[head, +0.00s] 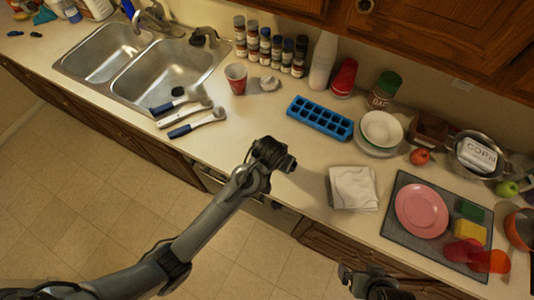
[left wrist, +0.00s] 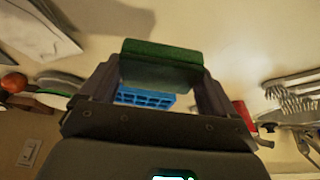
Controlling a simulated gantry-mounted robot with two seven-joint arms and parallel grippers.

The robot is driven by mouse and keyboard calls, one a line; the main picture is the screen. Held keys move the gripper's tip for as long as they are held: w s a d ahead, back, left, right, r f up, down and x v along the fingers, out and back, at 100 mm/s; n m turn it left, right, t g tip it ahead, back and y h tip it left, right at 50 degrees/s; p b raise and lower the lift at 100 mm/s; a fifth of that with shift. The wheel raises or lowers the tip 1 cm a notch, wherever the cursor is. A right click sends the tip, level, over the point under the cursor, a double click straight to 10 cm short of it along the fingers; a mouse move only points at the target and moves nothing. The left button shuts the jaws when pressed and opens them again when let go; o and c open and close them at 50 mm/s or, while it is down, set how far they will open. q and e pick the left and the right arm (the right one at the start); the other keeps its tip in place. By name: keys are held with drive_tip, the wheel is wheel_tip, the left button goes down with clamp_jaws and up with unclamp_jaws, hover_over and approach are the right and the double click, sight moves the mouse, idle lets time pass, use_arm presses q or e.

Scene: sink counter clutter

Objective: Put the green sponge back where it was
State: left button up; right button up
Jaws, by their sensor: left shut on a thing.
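A green sponge (left wrist: 160,52) is held between the two fingers of my left gripper (left wrist: 155,75) in the left wrist view. In the head view my left gripper (head: 273,156) is over the counter's front edge, left of the folded white cloth; the held sponge is hidden there. A flat dark green block (head: 470,211) lies on the grey mat (head: 408,238), right of the pink plate and behind a yellow sponge (head: 469,230). My right gripper (head: 362,280) is low in the head view, in front of the counter; its fingers are unclear.
A folded white cloth (head: 353,188) lies left of the mat and pink plate (head: 422,211). A blue ice tray (head: 320,118) is behind my left gripper, and brushes (head: 197,124) lie near the sink (head: 160,75). Bare counter shows between the brushes and the cloth.

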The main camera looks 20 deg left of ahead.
use_arm(q)
drive_tip(key=w+a+f, duration=0.1)
drive_tip(key=a, duration=0.1)
drive_tip(key=w+a+f+p, duration=0.1)
drive_tip(key=a+f, duration=0.1)
drive_tip(key=a, duration=0.1)
drive_tip(key=w+a+f, duration=0.2)
drive_tip(key=shift+a+f, duration=0.1)
drive_tip(key=shift+a, duration=0.25)
drive_tip(key=shift+a+f+p, duration=0.1)
drive_tip(key=shift+f+p, duration=0.45)
drive_tip(key=shift+f, duration=1.5)
drive_tip(key=shift+f, duration=0.1)
drive_tip(key=o, duration=0.7)
drive_tip(key=shift+c, duration=0.2)
